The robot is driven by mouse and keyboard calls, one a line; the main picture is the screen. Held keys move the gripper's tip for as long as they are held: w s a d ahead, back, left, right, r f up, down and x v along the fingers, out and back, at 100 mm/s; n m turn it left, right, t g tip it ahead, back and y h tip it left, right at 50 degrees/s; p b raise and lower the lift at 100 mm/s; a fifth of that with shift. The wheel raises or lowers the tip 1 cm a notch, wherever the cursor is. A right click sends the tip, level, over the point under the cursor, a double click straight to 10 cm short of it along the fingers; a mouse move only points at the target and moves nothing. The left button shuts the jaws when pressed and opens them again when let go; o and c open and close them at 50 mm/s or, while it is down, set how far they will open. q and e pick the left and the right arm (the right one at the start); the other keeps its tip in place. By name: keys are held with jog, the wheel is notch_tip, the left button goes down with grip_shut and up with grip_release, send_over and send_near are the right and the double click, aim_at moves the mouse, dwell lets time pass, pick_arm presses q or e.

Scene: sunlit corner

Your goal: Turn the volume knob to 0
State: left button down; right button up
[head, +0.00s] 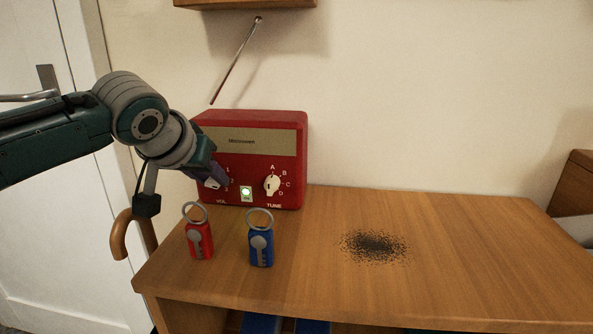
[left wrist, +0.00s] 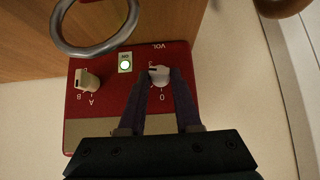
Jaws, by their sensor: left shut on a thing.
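The red radio (head: 250,130) stands on the wooden table against the wall. Its white volume knob (left wrist: 159,74), above the VOL label, sits between the fingertips of my left gripper (left wrist: 161,75) in the left wrist view. My left gripper (head: 214,177) is shut on this knob, and its fingers partly cover the dial in the head view. A dark mark shows on the knob's left side in the left wrist view. The 0 shows below the knob there; the number at the mark is unclear. My right gripper is not in view.
The tune knob (head: 271,185) and lit ON button (head: 246,193) are beside the volume dial. A red tag with a ring (head: 200,240) and a blue one (head: 261,250) stand in front. Dark specks (head: 373,246) lie on the otherwise clear right of the table (head: 470,250).

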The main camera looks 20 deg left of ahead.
pick_arm(q)
jog(key=shift+s+a+n+h+p, duration=0.15)
jog(key=shift+n+h+p, duration=0.3)
jog(key=shift+h, duration=0.45)
jog(key=shift+a+f+n+t+h, duration=0.2)
jog(key=shift+n+t+h, duration=0.2)
jog(key=shift+h, duration=0.1)
jog(key=n+t+h+b, duration=0.2)
jog(key=h+b, duration=0.1)
jog(key=b, duration=0.3)
jog(key=f+n+t+h+b, duration=0.1)
jog(key=n+h+b, duration=0.1)
jog(key=b, duration=0.5)
jog(key=a+f+n+t+h+b, duration=0.1)
jog(key=n+t+h+b, duration=0.1)
jog(key=b, duration=0.5)
jog(key=shift+n+t+h, duration=0.3)
jog(key=shift+n+h, duration=0.25)
jog(key=shift+h, duration=0.45)
jog(key=shift+r+n+t+b, duration=0.1)
jog(key=shift+n+t+b, duration=0.65)
jog(key=shift+b, duration=0.45)
